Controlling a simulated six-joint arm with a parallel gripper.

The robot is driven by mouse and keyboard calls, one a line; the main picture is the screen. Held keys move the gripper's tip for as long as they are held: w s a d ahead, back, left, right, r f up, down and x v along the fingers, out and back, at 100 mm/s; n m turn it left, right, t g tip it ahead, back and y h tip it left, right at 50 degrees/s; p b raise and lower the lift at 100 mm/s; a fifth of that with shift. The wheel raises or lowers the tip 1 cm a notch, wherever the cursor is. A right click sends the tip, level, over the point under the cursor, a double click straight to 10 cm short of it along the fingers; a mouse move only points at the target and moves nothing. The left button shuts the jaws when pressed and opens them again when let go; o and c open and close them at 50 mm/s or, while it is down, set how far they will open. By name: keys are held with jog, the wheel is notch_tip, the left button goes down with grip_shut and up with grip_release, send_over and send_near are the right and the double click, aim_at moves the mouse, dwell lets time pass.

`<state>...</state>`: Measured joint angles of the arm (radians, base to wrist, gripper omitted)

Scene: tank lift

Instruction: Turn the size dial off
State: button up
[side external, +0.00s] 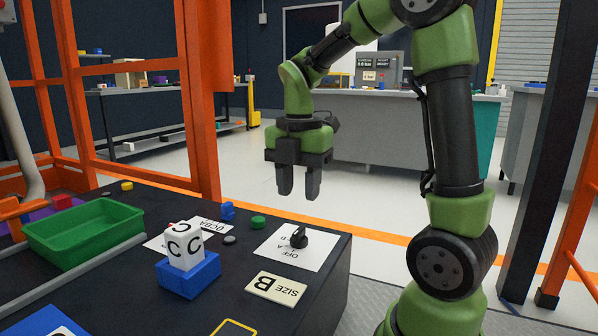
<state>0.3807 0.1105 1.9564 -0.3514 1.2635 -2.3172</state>
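The size dial (299,238) is a black knob on a white plate (284,257) near the right edge of the dark table. The plate has lettering for OFF, A and B. I cannot tell for certain which mark the knob points to. A cream sign (276,288) reading "SIZE B" lies in front of the plate. My gripper (299,192) hangs above and behind the dial, pointing down. Its two dark fingers are apart, with a gap between them. It is empty and does not touch the dial.
A white block with C letters (185,247) sits in a blue holder (189,275) left of the dial. A green button (258,222), a grey disc (230,240) and a blue piece (228,210) are nearby. A green tray (84,238) is at left.

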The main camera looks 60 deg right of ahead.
notch_tip(320, 180, up, 3)
jog(key=shift+f, duration=0.15)
dwell(0.4)
jog(key=s+a+r+m+t+y, duration=0.1)
jog(key=s+a+m+t, duration=0.2)
jog(key=a+m, duration=0.3)
jog(key=s+a+r+m+t+y, duration=0.1)
jog(key=s+a+m+t, duration=0.3)
jog(key=m, duration=1.2)
jog(key=shift+s+a, duration=0.6)
jog(key=shift+a, duration=0.3)
